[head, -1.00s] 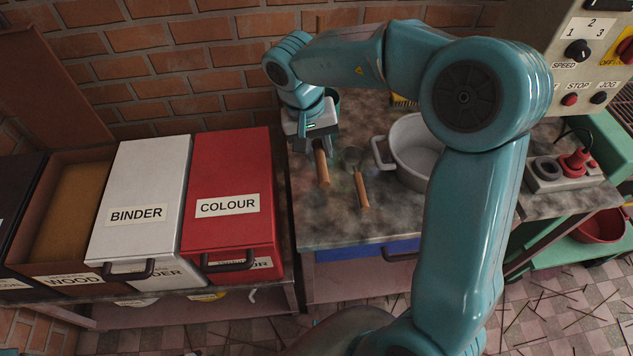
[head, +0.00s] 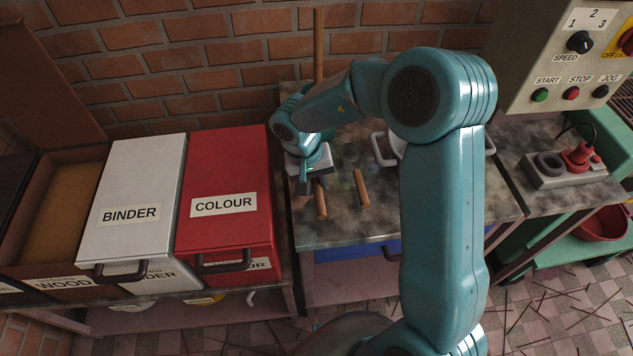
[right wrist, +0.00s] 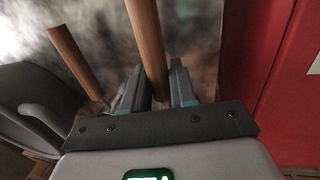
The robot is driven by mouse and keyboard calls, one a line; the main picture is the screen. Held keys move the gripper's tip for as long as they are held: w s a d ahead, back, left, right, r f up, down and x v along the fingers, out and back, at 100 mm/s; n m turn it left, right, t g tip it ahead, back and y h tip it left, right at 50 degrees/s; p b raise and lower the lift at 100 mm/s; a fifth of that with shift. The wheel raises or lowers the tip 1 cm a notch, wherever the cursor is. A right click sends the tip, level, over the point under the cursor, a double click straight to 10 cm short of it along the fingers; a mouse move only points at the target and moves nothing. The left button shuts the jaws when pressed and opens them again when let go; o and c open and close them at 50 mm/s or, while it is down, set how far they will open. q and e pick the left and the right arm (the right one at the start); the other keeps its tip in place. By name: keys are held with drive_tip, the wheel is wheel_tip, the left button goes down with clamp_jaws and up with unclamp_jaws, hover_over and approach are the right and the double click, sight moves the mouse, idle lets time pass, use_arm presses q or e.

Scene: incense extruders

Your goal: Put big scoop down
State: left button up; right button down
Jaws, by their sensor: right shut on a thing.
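My right gripper (head: 310,182) is over the left part of the worktable (head: 350,230), beside the red COLOUR bin. It is shut on the wooden handle of the big scoop (head: 320,202). In the right wrist view the handle (right wrist: 150,50) runs between the two fingers of the right gripper (right wrist: 158,88). The scoop's head is hidden by my gripper and wrist. I cannot tell whether the scoop touches the table. A second scoop with a wooden handle (head: 361,188) lies just to the right; its handle also shows in the right wrist view (right wrist: 73,58). My left gripper is not in view.
The red COLOUR bin (head: 228,165) and white BINDER bin (head: 133,180) stand to the left. A pale pot (head: 378,150) is mostly hidden behind my arm. A brick wall (head: 230,55) is behind. The table's front strip is clear.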

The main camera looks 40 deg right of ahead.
drive_tip(key=c, duration=0.9)
unclamp_jaws()
drive_tip(key=shift+f, duration=0.15)
wheel_tip(320, 180, up, 12)
drive_tip(key=w+a+p, duration=0.1)
drive_tip(key=a+p, duration=0.1)
drive_tip(key=shift+w, duration=0.15)
